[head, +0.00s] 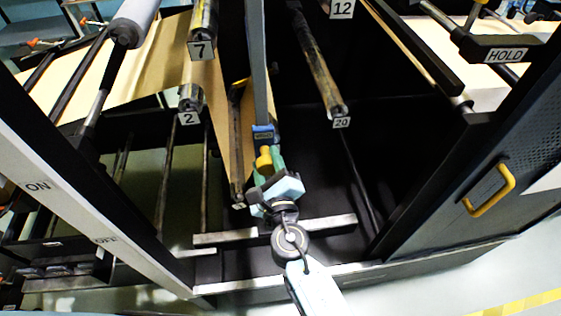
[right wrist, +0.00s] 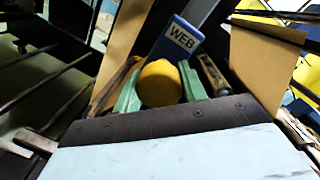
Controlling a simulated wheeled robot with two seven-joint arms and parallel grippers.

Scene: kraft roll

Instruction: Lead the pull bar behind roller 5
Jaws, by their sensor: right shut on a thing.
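The pull bar (head: 259,75) is a long grey-blue bar running away from me, with a blue end block marked WEB (right wrist: 181,38) and a yellow knob (right wrist: 160,84). My right gripper (head: 267,165) has its green fingers shut on the yellow knob, one on each side. Brown kraft web (head: 222,110) hangs just left of the bar. No label 5 is readable, so I cannot tell which roller is 5. My left gripper is out of view.
Roller 7 (head: 203,22) and roller 2 (head: 190,95) are at the upper left. Roller 20 (head: 322,75) is to the right of the bar. A pale crossbar (head: 230,237) lies below. Frame posts stand at both sides; dark open room lies between the bar and the right post.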

